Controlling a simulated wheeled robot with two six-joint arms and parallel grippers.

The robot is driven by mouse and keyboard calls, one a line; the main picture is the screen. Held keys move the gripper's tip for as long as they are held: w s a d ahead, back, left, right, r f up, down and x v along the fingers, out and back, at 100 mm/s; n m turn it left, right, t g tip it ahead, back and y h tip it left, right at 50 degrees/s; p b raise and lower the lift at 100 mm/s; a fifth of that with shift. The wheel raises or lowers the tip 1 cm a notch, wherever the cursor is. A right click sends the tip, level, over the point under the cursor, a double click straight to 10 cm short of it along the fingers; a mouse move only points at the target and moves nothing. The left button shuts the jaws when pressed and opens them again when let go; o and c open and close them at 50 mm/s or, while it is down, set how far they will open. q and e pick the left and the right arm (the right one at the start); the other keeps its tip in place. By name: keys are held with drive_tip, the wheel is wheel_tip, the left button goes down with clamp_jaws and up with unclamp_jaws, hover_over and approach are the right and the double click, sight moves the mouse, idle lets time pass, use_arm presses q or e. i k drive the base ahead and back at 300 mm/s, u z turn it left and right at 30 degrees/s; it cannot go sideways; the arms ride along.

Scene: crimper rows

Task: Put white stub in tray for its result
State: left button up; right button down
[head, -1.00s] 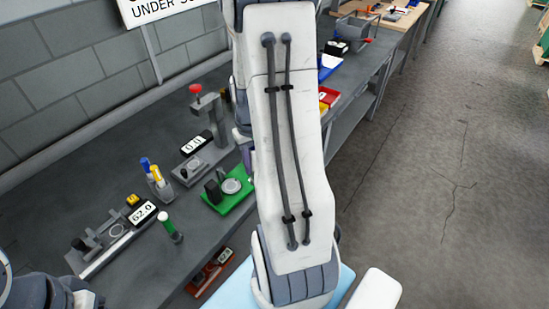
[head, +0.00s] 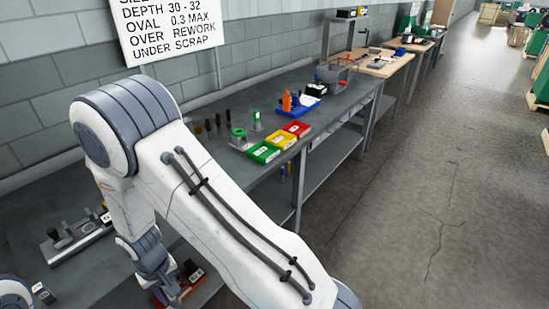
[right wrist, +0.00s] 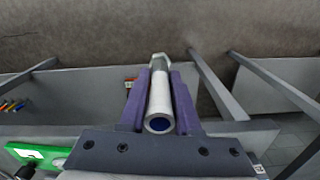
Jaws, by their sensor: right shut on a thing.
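The white stub (right wrist: 159,100) is a white tube with a blue inside at its near end and a grey hex-shaped part at its far end. My right gripper (right wrist: 160,76) is shut on it, with a purple finger on each side. In the head view my right arm hides the stub and fingertips. The green tray (head: 264,153), yellow tray (head: 282,140) and red tray (head: 298,128) stand in a row along the bench's front edge, beyond my right arm. My left gripper is not in view.
A wall sign (head: 175,30) reads DEPTH 30 - 32, OVAL 0.3 MAX, OVER REWORK, UNDER SCRAP. A blue tray (head: 297,109) with an orange bottle (head: 287,101) stands behind the coloured trays. A grey fixture (head: 75,242) sits at left. Open floor lies to the right.

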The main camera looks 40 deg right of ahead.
sight(280, 142)
drive_tip(key=z, duration=2.6)
drive_tip(key=i, duration=3.3)
drive_tip(key=u, duration=2.6)
